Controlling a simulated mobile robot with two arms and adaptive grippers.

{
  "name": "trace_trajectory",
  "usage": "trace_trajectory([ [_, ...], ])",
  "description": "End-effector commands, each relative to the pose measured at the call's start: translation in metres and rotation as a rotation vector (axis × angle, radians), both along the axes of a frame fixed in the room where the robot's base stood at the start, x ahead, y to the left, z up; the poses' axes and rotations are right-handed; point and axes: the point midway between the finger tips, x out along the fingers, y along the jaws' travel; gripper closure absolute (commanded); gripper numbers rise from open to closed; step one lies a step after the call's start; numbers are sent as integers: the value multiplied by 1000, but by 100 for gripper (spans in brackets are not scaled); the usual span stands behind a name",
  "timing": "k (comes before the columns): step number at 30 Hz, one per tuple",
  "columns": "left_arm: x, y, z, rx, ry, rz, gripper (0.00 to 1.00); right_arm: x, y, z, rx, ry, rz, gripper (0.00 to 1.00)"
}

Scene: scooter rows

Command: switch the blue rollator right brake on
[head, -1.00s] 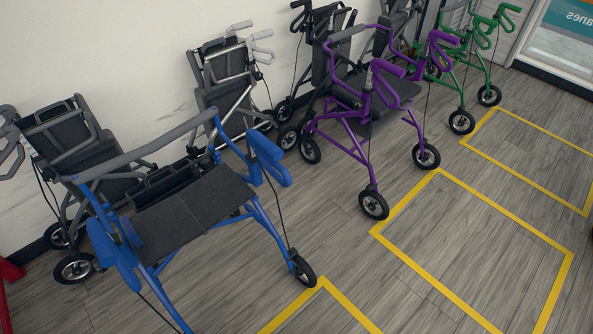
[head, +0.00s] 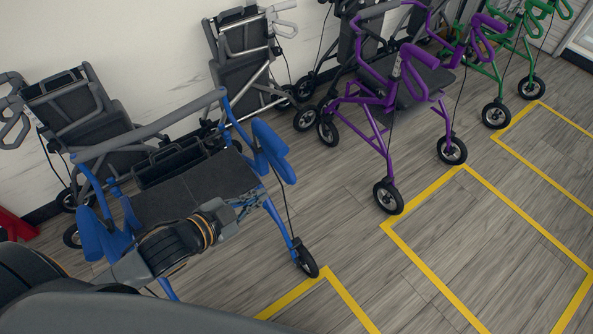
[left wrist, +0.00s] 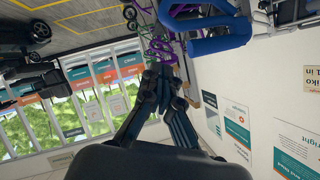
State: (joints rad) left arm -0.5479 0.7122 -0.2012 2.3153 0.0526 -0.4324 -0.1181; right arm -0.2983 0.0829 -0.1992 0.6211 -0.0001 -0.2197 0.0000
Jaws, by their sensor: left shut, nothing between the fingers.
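The blue rollator (head: 272,200) stands at the left of the head view, with a dark seat and a grey back bar. Its blue handle and brake lever on the picture's right (head: 270,145) are clear of my arm. The other blue handle (head: 100,237) is at the left, beside my arm. My left gripper (head: 256,203) is shut and empty, in front of the seat and below the right handle in the picture. In the left wrist view the shut fingers (left wrist: 160,72) point toward purple and green frames, with blue parts (left wrist: 220,45) at upper right. My right gripper is not in view.
A purple rollator (head: 368,128) stands to the right, with green ones (head: 510,70) beyond it. Grey rollators (head: 240,75) stand along the wall. Yellow floor lines (head: 430,270) mark clear floor at the front right.

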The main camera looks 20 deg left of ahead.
Motion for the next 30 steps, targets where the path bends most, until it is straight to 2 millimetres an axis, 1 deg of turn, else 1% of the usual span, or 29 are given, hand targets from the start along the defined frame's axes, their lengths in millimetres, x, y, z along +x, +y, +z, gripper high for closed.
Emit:
trace_trajectory([
  [1,-1,-3,5,-1,-6,-9,100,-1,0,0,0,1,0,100],
  [4,-2,-5,9,-1,-11,-15,100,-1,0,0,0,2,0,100],
  [13,-1,-5,8,-2,-12,-13,100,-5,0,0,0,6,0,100],
  [17,5,-6,6,-2,-14,-12,100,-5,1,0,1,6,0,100],
  [22,23,-15,-1,-3,-16,-14,100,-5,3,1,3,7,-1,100],
  [30,67,-35,-21,-5,-14,-12,100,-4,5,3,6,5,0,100],
])
